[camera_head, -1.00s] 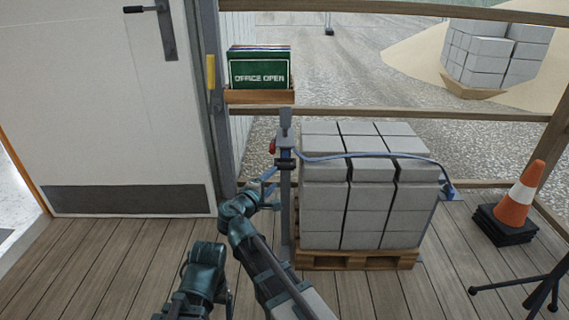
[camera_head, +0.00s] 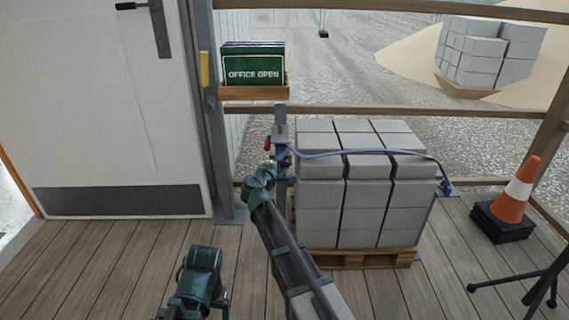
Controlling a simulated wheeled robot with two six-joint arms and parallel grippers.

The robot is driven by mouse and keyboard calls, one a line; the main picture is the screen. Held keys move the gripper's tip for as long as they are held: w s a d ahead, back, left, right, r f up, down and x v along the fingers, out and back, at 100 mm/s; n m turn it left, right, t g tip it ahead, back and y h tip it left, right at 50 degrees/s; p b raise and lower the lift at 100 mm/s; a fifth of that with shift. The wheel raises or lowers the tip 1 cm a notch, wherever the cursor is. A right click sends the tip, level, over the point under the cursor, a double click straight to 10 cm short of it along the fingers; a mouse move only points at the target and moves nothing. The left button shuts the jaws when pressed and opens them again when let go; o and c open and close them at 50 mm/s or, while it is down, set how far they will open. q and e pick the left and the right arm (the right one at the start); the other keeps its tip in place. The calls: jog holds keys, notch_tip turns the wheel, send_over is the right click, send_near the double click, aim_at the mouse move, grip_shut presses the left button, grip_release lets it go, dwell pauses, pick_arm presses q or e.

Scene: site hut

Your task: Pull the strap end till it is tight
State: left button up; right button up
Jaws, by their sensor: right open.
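A blue strap (camera_head: 365,152) runs from a grey post (camera_head: 280,122) across the front of stacked grey blocks (camera_head: 330,212) to a blue fitting (camera_head: 445,187) at their right side. A small red part (camera_head: 267,143) shows on the post's left side. My right gripper (camera_head: 281,160) is open at the post, just below the strap's left end. The gripper and wrist cover this spot, so the loose strap end cannot be made out. I cannot tell whether the fingers touch the strap. Of my left arm only a link shows at the bottom; its gripper is out of view.
The blocks stand on a wooden pallet (camera_head: 365,259). A traffic cone (camera_head: 515,192) and a dark tripod leg (camera_head: 545,280) are at the right. A sign box (camera_head: 254,92) hangs on the rail above left. A white door (camera_head: 95,110) is at the left. The plank floor is clear left of the post.

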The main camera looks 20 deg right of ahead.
grip_shut()
dwell(0.3)
jog(key=shift+s, duration=0.1)
dwell(1.1)
